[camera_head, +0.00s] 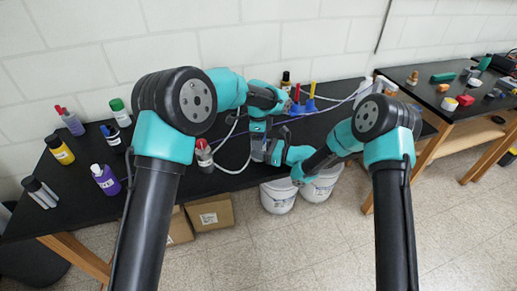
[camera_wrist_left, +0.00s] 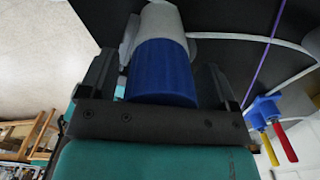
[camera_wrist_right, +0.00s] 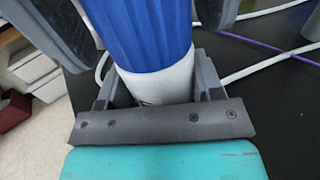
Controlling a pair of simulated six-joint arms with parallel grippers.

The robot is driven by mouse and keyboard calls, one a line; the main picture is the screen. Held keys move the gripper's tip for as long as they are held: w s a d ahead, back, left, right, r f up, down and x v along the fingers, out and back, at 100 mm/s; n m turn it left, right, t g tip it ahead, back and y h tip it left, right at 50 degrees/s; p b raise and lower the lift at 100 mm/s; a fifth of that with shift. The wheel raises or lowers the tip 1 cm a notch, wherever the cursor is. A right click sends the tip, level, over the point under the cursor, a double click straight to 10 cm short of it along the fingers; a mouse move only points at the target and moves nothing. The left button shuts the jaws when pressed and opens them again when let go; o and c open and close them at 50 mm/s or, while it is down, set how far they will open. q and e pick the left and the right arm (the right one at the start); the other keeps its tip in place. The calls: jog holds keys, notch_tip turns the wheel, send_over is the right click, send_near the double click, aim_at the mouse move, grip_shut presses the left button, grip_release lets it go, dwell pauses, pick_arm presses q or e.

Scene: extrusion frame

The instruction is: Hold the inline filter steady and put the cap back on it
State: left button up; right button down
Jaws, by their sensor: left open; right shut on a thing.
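The inline filter's white body (camera_wrist_right: 158,80) is upright between the fingers of my right gripper (camera_wrist_right: 156,82), which is shut on it. The ribbed blue cap (camera_wrist_right: 147,30) sits against the end of the body, with no clear gap visible; I cannot tell whether it is fastened. In the left wrist view the cap (camera_wrist_left: 162,72) lies between the fingers of my left gripper (camera_wrist_left: 160,80), which is open around it. The white body (camera_wrist_left: 160,20) shows beyond the cap. In the head view my arms mostly hide the filter.
White hoses (camera_head: 240,168) and a purple cable (camera_wrist_left: 262,62) run near the filter over the black table (camera_head: 85,205). Blue valves with red and yellow handles (camera_head: 303,100) stand close behind. Several bottles (camera_head: 105,180) occupy the table's left side. White buckets (camera_head: 277,198) stand below.

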pick_arm(q)
jog(key=shift+r, duration=2.25)
jog(key=shift+c, duration=0.3)
jog(key=n, duration=0.1)
jog(key=r+n, duration=0.1)
jog(key=n, duration=0.1)
jog(key=shift+n, duration=0.3)
jog(key=n, duration=0.2)
jog(key=r+n, duration=0.1)
jog(key=shift+n, duration=0.4)
jog(key=n, duration=0.2)
jog(key=r+n, duration=0.1)
jog(key=n, duration=0.3)
jog(key=shift+r, duration=0.25)
jog(key=shift+f, duration=0.15)
jog(key=shift+f, duration=3.9)
jog(key=shift+c, duration=0.3)
